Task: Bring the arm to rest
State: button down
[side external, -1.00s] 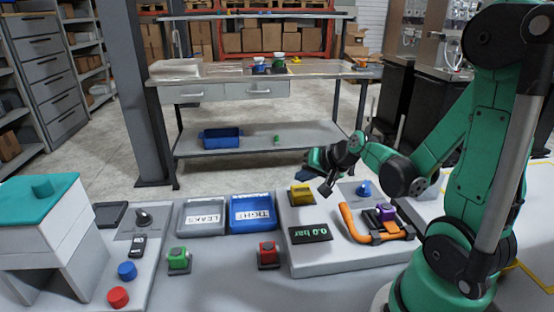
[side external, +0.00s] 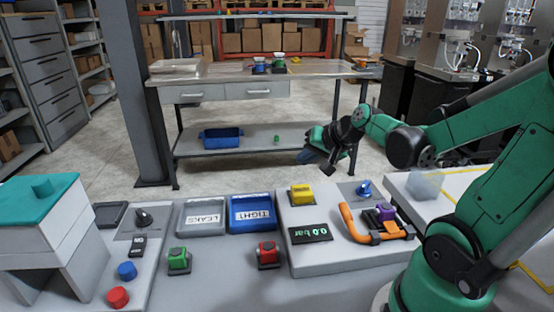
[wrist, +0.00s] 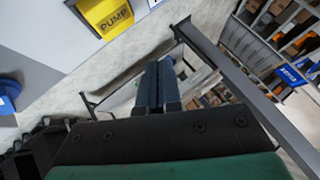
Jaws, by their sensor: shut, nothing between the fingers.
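My gripper (side external: 318,158) hangs in the air above the back edge of the work table, empty, pointing down and to the left. In the wrist view its two dark fingers (wrist: 158,86) lie side by side, shut, with nothing between them. The green arm reaches in from the right and bends back over the table. The yellow pump block (side external: 301,194) is on the grey panel below the gripper and apart from it; it also shows at the top of the wrist view (wrist: 106,15).
The panel holds a 0.0 bar display (side external: 310,233), a blue knob (side external: 365,188) and an orange-handled clamp (side external: 350,226) with a purple part. Grey LEAKS (side external: 203,217) and blue TIGHT (side external: 251,213) trays, green (side external: 179,259) and red (side external: 268,253) blocks stand left. Air around my gripper is clear.

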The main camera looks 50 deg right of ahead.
jog(key=s+a+r+n+g+y, duration=0.1)
jog(key=s+a+n+g, duration=0.1)
jog(key=a+n, duration=0.8)
jog(key=s+a, duration=0.1)
jog(key=a, duration=0.3)
jog(key=shift+a+r+n, duration=0.15)
jog(key=shift+r+n, duration=0.1)
jog(key=shift+n, duration=0.15)
jog(key=w+d+r+n+g, duration=0.2)
jog(key=d+r+n+g, duration=0.1)
jog(key=d, duration=0.4)
jog(key=w+d+r+n+g, duration=0.2)
jog(key=d+r+n+g, duration=0.1)
jog(key=d+n, duration=0.3)
jog(key=shift+d+r+g, duration=0.15)
jog(key=shift+d+g, duration=0.35)
jog(key=shift+d, duration=0.2)
